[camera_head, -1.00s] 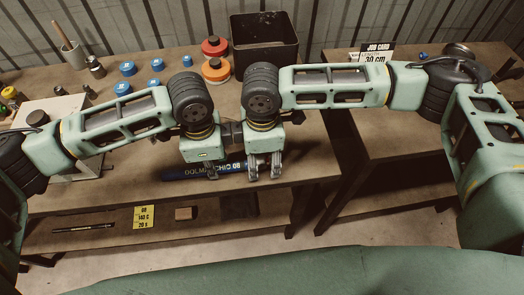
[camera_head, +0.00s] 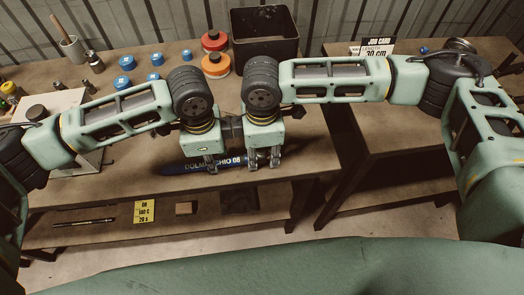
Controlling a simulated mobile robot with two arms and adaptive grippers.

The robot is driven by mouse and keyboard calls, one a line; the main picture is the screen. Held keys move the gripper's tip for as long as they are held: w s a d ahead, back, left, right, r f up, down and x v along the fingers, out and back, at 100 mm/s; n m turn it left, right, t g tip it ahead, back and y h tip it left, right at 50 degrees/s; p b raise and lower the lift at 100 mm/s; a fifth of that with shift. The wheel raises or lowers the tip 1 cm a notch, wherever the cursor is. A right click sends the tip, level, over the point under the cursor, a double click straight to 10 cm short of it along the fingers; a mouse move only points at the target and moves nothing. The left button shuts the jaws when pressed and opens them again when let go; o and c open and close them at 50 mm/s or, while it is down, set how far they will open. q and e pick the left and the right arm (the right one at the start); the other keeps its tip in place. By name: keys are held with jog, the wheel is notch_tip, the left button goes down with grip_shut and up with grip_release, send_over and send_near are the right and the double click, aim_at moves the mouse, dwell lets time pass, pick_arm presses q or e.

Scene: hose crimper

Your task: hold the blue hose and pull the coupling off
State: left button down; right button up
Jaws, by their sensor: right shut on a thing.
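The blue hose (camera_head: 190,167) with pale lettering lies level near the front edge of the workbench. My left gripper (camera_head: 211,164) points down over the middle of the hose, its fingers in front of the lettering. Whether its fingers are closed on the hose is too small to tell. My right gripper (camera_head: 264,162) is at the right end of the hose and is shut on the coupling, which is mostly hidden between its fingers. The two grippers are close side by side.
A black bin (camera_head: 265,38), orange and red reels (camera_head: 215,64) and several blue caps (camera_head: 127,62) stand behind my arms. A white-topped stand (camera_head: 52,105) is at the left. A yellow card (camera_head: 144,212) and a small brown block (camera_head: 186,208) lie on the lower shelf.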

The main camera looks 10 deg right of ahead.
aim_at(284, 157)
grip_shut()
pick_arm(q)
jog(key=shift+a, duration=0.2)
pick_arm(e)
jog(key=shift+w+d, duration=0.1)
jog(key=shift+d, duration=0.9)
pick_arm(q)
jog(key=shift+f, duration=0.1)
pick_arm(e)
jog(key=shift+d, duration=0.7)
dwell(0.4)
pick_arm(q)
jog(key=shift+d, duration=0.1)
pick_arm(e)
jog(key=shift+d, duration=0.15)
pick_arm(q)
jog(key=shift+d, duration=0.1)
pick_arm(e)
jog(key=shift+d+r, duration=0.1)
jog(key=shift+d, duration=1)
jog(key=shift+r, duration=2.55)
pick_arm(q)
jog(key=c, duration=1.5)
grip_release()
jog(key=shift+c, duration=0.2)
